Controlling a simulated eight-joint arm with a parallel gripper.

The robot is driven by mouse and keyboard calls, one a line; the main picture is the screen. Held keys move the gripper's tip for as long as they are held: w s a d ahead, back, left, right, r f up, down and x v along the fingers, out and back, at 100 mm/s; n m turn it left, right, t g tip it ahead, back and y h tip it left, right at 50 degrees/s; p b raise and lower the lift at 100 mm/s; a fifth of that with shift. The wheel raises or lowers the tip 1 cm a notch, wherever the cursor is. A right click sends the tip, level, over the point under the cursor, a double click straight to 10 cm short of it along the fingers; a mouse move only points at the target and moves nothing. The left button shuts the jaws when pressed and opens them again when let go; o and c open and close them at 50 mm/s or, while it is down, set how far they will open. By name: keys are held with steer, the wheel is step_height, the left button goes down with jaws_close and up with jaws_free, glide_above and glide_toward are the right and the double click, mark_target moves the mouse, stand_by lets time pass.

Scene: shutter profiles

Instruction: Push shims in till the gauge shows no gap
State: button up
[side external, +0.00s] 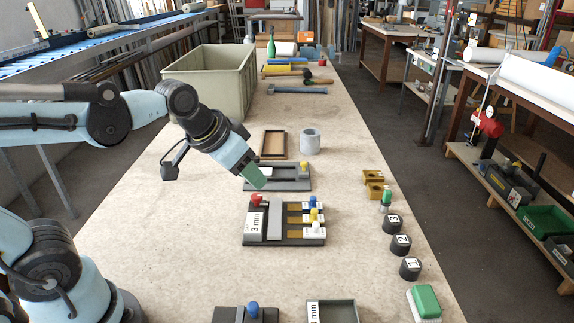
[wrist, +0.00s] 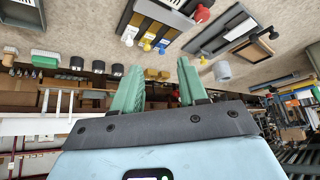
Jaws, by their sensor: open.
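A dark fixture (side external: 274,240) stands mid-table with a grey bar (side external: 275,222), a red knob (side external: 257,199) and a white label reading 3 mm (side external: 256,223). Brass-coloured shims (side external: 298,219) lie side by side on its right, with a blue knob (side external: 312,201), a yellow knob (side external: 314,214) and a white knob (side external: 316,227). The fixture shows at the top of the wrist view (wrist: 150,27). Whether a gap is left at the bar is too small to tell. My gripper (wrist: 160,78) has green fingers, open and empty; in the side view (side external: 256,180) it hangs above and behind the fixture.
Behind it is a second dark fixture (side external: 290,185), then a wooden-floored tray (side external: 273,144) and a grey cylinder (side external: 310,141). Numbered black cylinders (side external: 401,244) line the right edge. A blue-knobbed block (side external: 253,311) and a grey tray (side external: 340,312) are in front.

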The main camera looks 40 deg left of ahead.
steer(key=shift+m+g, duration=0.6)
steer(key=shift+m, duration=0.1)
steer(key=w, duration=0.3)
steer(key=w+r, duration=0.1)
steer(key=w, duration=0.2)
steer(key=w+d, duration=0.1)
steer(key=w, duration=0.2)
steer(key=shift+r, duration=0.35)
jaws_close()
steer(key=m+g+h, duration=0.1)
steer(key=m, duration=0.1)
glide_above(317, 204)
step_height(317, 204, down, 4)
steer(key=shift+g, duration=0.3)
steer(key=x, duration=1)
steer(key=shift+w+d+r, duration=0.1)
steer(key=shift+w+d, duration=0.05)
steer(key=shift+w, duration=0.15)
steer(key=shift+s+f, duration=0.2)
steer(key=shift+f, duration=0.1)
steer(key=shift+s+a+f, duration=0.15)
steer(key=shift+s+a, duration=0.15)
steer(key=shift+s, duration=0.55)
steer(key=shift+s+a+f, duration=0.15)
steer(key=shift+s+a, duration=0.15)
steer(key=shift+s, duration=0.5)
steer(key=shift+s+a, duration=1.9)
steer(key=shift+a, duration=0.05)
